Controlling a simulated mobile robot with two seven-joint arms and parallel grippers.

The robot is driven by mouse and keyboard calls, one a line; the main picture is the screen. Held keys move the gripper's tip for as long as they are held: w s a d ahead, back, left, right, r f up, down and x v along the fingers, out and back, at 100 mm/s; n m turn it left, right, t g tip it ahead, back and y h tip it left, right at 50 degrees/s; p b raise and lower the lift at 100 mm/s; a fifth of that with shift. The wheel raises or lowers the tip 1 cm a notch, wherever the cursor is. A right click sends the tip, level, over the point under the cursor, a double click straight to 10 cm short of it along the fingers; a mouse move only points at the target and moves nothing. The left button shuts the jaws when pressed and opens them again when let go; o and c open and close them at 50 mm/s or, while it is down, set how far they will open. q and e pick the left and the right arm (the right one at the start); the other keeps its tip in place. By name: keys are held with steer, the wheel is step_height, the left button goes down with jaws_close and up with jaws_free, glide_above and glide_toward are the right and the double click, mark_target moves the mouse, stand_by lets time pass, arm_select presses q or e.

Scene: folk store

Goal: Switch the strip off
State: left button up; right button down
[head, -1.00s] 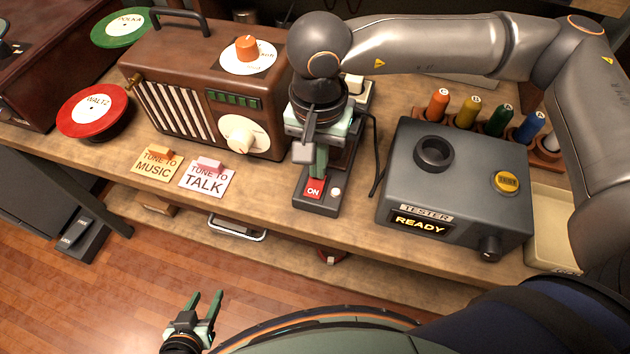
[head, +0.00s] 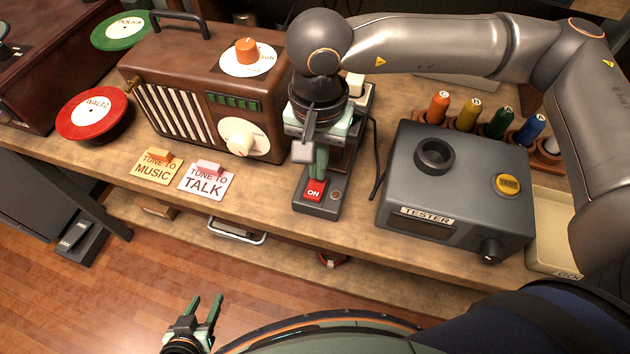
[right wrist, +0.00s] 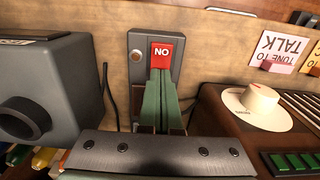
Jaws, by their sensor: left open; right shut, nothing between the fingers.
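The power strip (head: 331,207) lies on the bench between the radio and the tester, largely covered by my right arm. Its red rocker switch (head: 315,190) reads ON, and it also shows in the right wrist view (right wrist: 162,54). The strip's small round lamp (head: 335,194) looks dark. My right gripper (head: 319,176) is shut and empty, pointing down with its green fingertips at the switch's edge, seemingly touching it. My left gripper (head: 207,306) is open and empty, low over the floor in front of the bench.
The tester (head: 455,185) stands right of the strip, its display dark. A brown radio (head: 180,90) stands left. Two cards, TUNE TO MUSIC (head: 157,167) and TUNE TO TALK (head: 206,181), lie at the front edge. A dark cord runs between strip and tester.

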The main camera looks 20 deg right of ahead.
step_height(320, 180, up, 6)
steer(key=shift+f+p, duration=0.2)
steer(key=shift+p, duration=0.9)
